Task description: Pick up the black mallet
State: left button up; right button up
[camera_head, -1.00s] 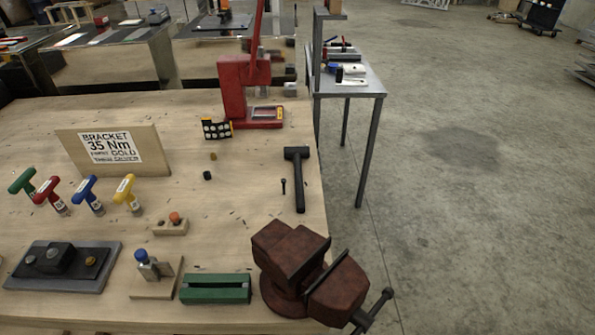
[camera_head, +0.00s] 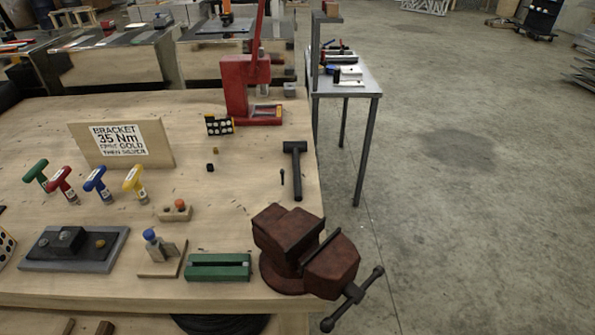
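The black mallet (camera_head: 296,170) lies flat on the wooden workbench (camera_head: 225,215), near its right edge. Its head points toward the back and its handle runs toward the front. A small dark pin-like piece (camera_head: 282,177) lies just left of the handle. Neither of my grippers shows in the head view.
A rusty red vise (camera_head: 305,250) stands at the bench's front right corner, in front of the mallet. A red press (camera_head: 249,95) stands behind it. Coloured T-handle tools (camera_head: 97,180) and a green block (camera_head: 218,267) are to the left. Open floor lies right.

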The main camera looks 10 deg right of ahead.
aim_at(295, 147)
jog(key=k+u, duration=0.15)
jog(key=u, duration=0.25)
jog(key=k+u, duration=0.15)
jog(key=u, duration=0.3)
jog(key=k+j+u, duration=0.1)
jog(key=u, duration=0.3)
jog(key=l+u, duration=0.95)
jog(key=l, duration=0.15)
jog(key=k+l+u, duration=0.1)
jog(key=l+u, duration=0.4)
